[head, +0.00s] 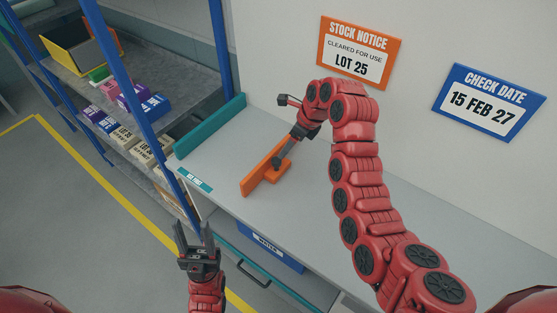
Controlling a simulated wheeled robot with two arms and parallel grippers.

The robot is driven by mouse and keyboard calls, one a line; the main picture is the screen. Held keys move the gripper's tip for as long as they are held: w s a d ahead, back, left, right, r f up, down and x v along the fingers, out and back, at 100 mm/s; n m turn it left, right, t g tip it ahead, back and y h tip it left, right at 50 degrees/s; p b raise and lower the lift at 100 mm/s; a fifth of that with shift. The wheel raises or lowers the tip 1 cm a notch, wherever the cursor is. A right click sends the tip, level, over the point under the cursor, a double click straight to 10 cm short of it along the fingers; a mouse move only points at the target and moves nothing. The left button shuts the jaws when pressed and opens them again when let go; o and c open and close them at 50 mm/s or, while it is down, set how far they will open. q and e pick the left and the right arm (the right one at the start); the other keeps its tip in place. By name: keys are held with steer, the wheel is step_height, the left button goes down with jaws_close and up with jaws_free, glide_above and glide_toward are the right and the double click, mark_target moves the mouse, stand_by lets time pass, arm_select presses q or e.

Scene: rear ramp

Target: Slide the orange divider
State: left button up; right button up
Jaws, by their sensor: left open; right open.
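The orange divider (252,184) stands upright on the light grey counter (232,150), running slantwise, with a low orange foot on its right side. My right gripper (279,160) reaches down at the divider from the upper right, its fingers at the divider's right side, over the foot. It is open; the fingertips are small and partly hidden, so I cannot tell whether they touch. My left gripper (193,235) is open and empty, in front of the counter's left end and well away from the divider.
A teal strip (210,126) stands along the counter's left back side. A teal label (195,178) is on the counter's left front edge. A blue bin (250,243) sits below. Shelving with blue posts (123,65) holds boxes at left. Two signs hang on the wall.

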mark_target(277, 160)
steer(key=p+x, duration=0.2)
steer(key=x, duration=0.4)
steer(key=shift+a+f+p, duration=0.15)
steer(key=shift+f+p, duration=0.05)
steer(key=shift+p, duration=0.1)
steer(key=shift+x, duration=1.05)
jaws_close()
